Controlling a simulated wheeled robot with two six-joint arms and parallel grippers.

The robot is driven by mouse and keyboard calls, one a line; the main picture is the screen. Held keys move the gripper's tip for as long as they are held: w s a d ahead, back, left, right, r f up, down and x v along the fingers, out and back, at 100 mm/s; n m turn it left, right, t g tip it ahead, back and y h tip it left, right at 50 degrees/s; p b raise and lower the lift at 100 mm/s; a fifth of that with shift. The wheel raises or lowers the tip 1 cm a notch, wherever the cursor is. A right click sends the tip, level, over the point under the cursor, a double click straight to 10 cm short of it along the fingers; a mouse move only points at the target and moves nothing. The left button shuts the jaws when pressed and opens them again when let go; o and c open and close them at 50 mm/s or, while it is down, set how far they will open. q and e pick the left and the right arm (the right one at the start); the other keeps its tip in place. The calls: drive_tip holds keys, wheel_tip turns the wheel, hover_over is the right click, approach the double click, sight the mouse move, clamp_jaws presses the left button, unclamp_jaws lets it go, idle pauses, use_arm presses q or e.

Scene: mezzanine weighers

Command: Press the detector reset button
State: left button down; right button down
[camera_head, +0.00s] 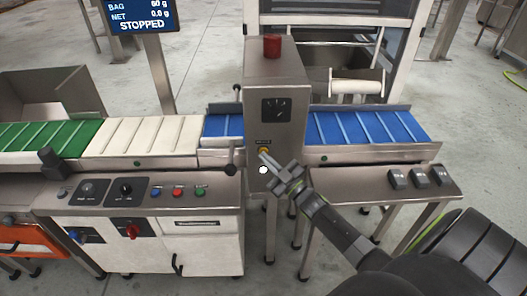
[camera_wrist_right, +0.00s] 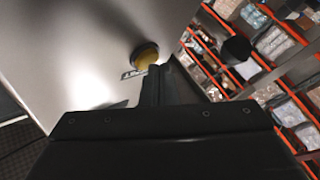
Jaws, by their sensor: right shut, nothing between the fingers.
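The detector is the upright grey metal housing (camera_head: 276,72) over the blue conveyor, with a dial on its front. A small yellow button (camera_head: 263,151) sits low on its front face, under a small label. My right gripper (camera_head: 267,160) is shut and empty, its tip at the button or just short of it; I cannot tell if they touch. In the right wrist view the yellow button (camera_wrist_right: 146,55) shows just beyond the shut fingertips (camera_wrist_right: 156,72), which hide its lower edge. My left gripper is not in view.
A red lamp (camera_head: 272,47) tops the housing. A black-knobbed lever (camera_head: 231,170) stands left of the button. A control panel (camera_head: 140,191) with knobs and coloured buttons is at lower left. A side table (camera_head: 372,186) with several small dark blocks is at right.

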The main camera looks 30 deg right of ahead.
drive_tip(key=shift+s+a, duration=0.3)
drive_tip(key=shift+s, duration=0.2)
drive_tip(key=s+a+p, duration=0.1)
drive_tip(key=s, duration=0.2)
drive_tip(key=s+a+p, duration=0.1)
drive_tip(key=shift+s+a+p, duration=0.15)
drive_tip(key=shift+a+p, duration=0.15)
drive_tip(key=shift+p, duration=0.05)
idle(0.7)
